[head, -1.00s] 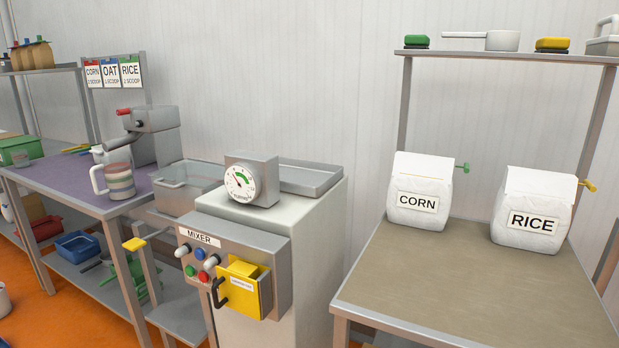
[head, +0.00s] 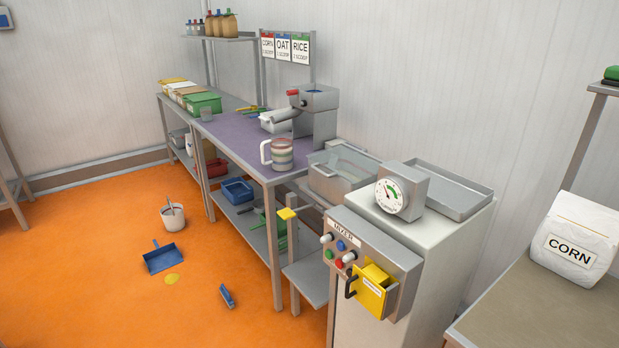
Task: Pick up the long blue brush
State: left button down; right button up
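A small blue brush-like thing (head: 227,296) lies on the orange floor in the head view, left of the mixer's stand. It is small in the picture, and I cannot tell whether it is the long blue brush of the task. A blue dustpan (head: 163,257) with its handle pointing away lies on the floor to its upper left. A white bucket (head: 173,218) with a thin handle sticking out stands behind the dustpan. Neither of my grippers is in view.
The floor at left is open.

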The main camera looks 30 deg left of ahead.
aim_at(226, 296)
jog(key=u, duration=1.55)
